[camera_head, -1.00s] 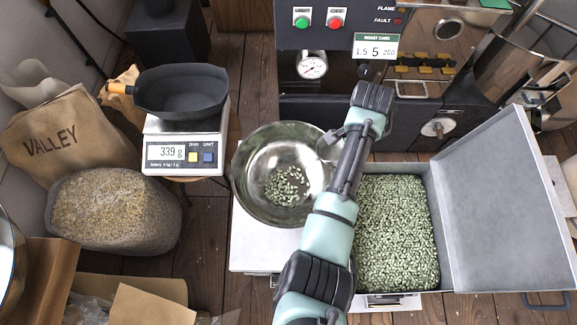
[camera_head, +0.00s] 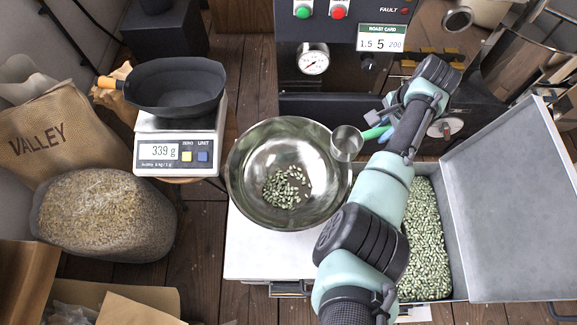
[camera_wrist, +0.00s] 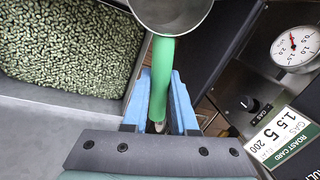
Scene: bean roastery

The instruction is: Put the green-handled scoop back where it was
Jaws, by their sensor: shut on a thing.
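The scoop has a round metal cup (camera_head: 346,143) and a green handle (camera_head: 376,132). In the head view the cup appears over the right rim of the steel bowl (camera_head: 240,185), which holds some green beans (camera_head: 285,187). My gripper (camera_head: 388,128) is shut on the handle. In the wrist view the blue fingers (camera_wrist: 160,112) sit on both sides of the green handle (camera_wrist: 160,75), and the cup (camera_wrist: 172,10) is cut off at the top edge. The open metal bin of green beans (camera_head: 425,240) is partly hidden behind my arm; its beans show in the wrist view (camera_wrist: 65,45).
The bin's raised lid (camera_head: 515,200) stands at the right. The roaster panel (camera_head: 330,105) with gauge and roast card (camera_head: 381,40) is behind my gripper. A scale (camera_head: 180,150) bearing a black pan (camera_head: 175,88) and a bean sack (camera_head: 105,215) are at left.

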